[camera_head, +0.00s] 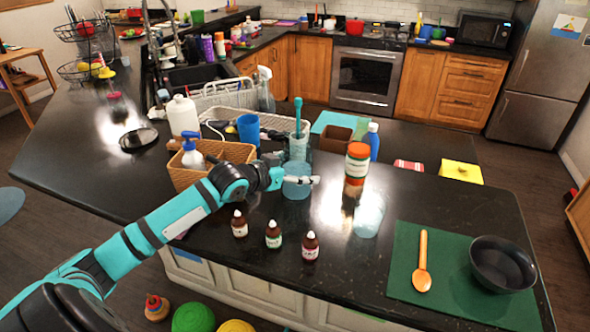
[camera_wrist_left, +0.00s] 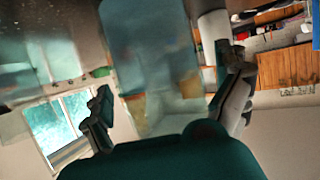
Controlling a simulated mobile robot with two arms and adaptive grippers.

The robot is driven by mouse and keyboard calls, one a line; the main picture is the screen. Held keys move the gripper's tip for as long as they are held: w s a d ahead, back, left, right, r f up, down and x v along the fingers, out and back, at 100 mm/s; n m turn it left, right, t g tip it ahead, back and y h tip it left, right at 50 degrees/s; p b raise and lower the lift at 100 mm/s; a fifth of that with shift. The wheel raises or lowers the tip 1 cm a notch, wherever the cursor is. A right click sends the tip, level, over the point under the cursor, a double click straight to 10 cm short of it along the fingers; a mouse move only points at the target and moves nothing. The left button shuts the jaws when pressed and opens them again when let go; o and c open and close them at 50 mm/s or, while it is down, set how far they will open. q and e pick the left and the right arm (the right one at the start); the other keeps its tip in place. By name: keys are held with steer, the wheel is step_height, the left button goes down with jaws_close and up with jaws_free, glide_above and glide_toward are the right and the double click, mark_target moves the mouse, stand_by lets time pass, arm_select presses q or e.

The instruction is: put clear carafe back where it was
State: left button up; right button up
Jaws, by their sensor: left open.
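A clear, bluish vessel (camera_head: 296,187), which looks like the carafe, stands on the black counter in the middle of the head view. My left gripper (camera_head: 304,181) is at it, with the fingers across its upper part. In the left wrist view a translucent body (camera_wrist_left: 155,65) fills the space between the two open fingers (camera_wrist_left: 163,98). I cannot tell whether either finger touches it. A second clear glass vessel (camera_head: 369,216) stands apart to the right, by the orange-lidded jar (camera_head: 357,170). My right gripper is not in view.
Three small brown bottles (camera_head: 273,236) stand in front of my arm. Behind are a glass with a teal brush (camera_head: 298,132), a blue cup (camera_head: 248,129) and a wicker basket (camera_head: 240,153). A green mat (camera_head: 405,270) holds an orange spoon (camera_head: 423,262) and dark bowl (camera_head: 503,264).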

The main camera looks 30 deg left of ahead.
arm_select(q)
steer(key=shift+s, duration=0.1)
steer(key=b+v, duration=0.2)
steer(key=v, duration=1)
steer(key=shift+b, duration=0.3)
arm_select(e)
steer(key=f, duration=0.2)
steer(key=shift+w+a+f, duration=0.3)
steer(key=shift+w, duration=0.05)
arm_select(q)
steer(key=shift+r, duration=0.1)
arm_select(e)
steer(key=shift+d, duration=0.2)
